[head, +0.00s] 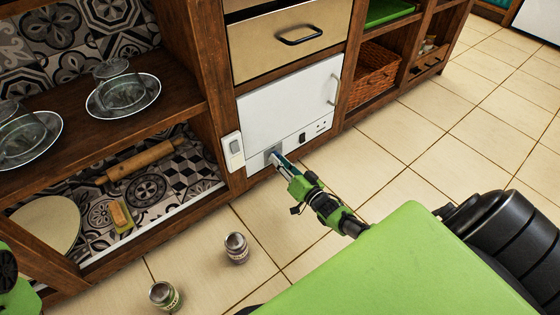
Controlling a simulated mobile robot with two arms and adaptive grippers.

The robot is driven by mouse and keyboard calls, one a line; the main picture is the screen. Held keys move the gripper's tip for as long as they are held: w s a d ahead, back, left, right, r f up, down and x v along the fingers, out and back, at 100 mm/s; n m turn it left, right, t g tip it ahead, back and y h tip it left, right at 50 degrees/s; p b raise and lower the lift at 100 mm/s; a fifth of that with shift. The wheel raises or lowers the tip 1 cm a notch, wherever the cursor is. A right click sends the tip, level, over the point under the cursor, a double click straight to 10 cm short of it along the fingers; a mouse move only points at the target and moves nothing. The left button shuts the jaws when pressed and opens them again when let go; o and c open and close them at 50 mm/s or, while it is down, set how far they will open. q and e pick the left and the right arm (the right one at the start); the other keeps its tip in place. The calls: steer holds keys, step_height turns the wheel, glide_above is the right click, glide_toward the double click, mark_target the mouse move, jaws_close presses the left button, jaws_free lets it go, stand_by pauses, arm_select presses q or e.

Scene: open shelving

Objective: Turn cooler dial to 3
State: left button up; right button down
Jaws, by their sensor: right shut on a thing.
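The white cooler (290,100) is built into the wooden shelving, with its door closed and a handle at the door's right side. Its lower front strip carries a small dark switch (302,138) and small marks to the right. My right gripper (276,158) reaches to the left part of that strip and is shut on the dial there. The fingers hide the dial, so its setting cannot be read. Of my left arm only a green and black part shows at the lower left edge; its fingers are out of view.
Two small jars, one nearer the cooler (236,248) and one nearer the front (164,296), stand on the tiled floor left of my right arm. Glass dishes on plates (123,95), a rolling pin (140,162) and a brush (121,215) occupy the left shelves. Floor to the right is clear.

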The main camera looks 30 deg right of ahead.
steer(key=shift+w+m, duration=0.1)
steer(key=shift+m, duration=1.1)
steer(key=shift+r, duration=0.1)
steer(key=c, duration=1.8)
jaws_free()
steer(key=s, duration=1.2)
steer(key=shift+d+r, duration=0.25)
steer(key=shift+d, duration=0.05)
